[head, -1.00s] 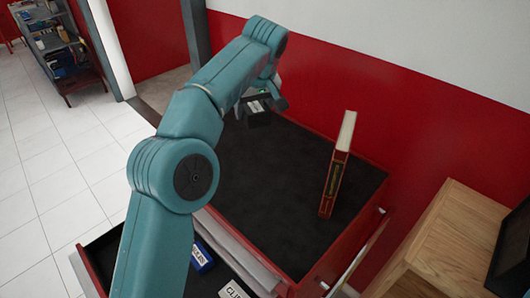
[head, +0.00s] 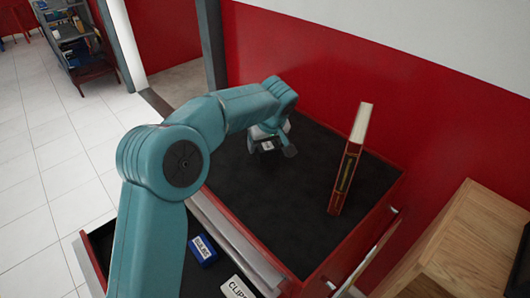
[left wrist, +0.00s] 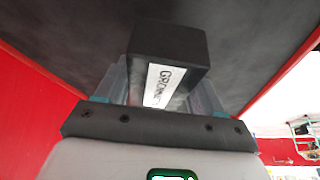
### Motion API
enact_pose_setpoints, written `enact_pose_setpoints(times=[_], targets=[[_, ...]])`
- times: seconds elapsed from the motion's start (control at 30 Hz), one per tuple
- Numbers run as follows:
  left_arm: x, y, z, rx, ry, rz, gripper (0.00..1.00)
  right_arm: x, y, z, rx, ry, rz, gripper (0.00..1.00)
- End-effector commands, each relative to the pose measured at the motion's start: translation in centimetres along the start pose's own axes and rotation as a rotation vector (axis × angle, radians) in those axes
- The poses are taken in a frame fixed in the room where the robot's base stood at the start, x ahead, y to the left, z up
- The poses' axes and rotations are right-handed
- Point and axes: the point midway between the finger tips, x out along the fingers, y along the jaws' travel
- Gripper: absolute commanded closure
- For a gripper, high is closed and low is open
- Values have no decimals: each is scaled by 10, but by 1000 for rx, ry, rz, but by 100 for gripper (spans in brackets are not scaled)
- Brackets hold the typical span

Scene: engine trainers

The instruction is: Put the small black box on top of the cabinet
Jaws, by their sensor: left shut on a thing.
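The small black box (left wrist: 180,42), with a white label reading something like "GROMMETS", is between the fingers of my left gripper (left wrist: 172,85) in the left wrist view. In the head view my left gripper (head: 268,148) is shut on the box, low over the far left part of the black cabinet top (head: 262,210). The box is mostly hidden there by the gripper and blends with the dark surface. I cannot tell whether it touches the top. My right gripper is not in view.
A red book (head: 345,175) stands upright on the right part of the cabinet top. An open drawer below holds a blue box (head: 203,250) and a white-labelled clips box (head: 237,288). A wooden cabinet (head: 465,240) stands at right. The middle of the top is clear.

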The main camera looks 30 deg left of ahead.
Motion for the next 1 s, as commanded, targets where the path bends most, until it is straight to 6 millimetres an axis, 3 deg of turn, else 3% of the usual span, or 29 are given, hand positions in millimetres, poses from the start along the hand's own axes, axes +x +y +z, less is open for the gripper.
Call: enact_pose_setpoints(times=[0.2,0.63,0.67,0.73,1.0], targets=[[32,0,12,2,-2,-3,71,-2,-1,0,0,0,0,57],[39,1,15,1,0,-1,71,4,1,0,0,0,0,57],[39,1,15,1,-1,-1,29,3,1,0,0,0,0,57],[38,1,14,1,-1,-2,6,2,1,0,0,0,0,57],[38,1,15,1,-2,-3,6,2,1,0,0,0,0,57]])
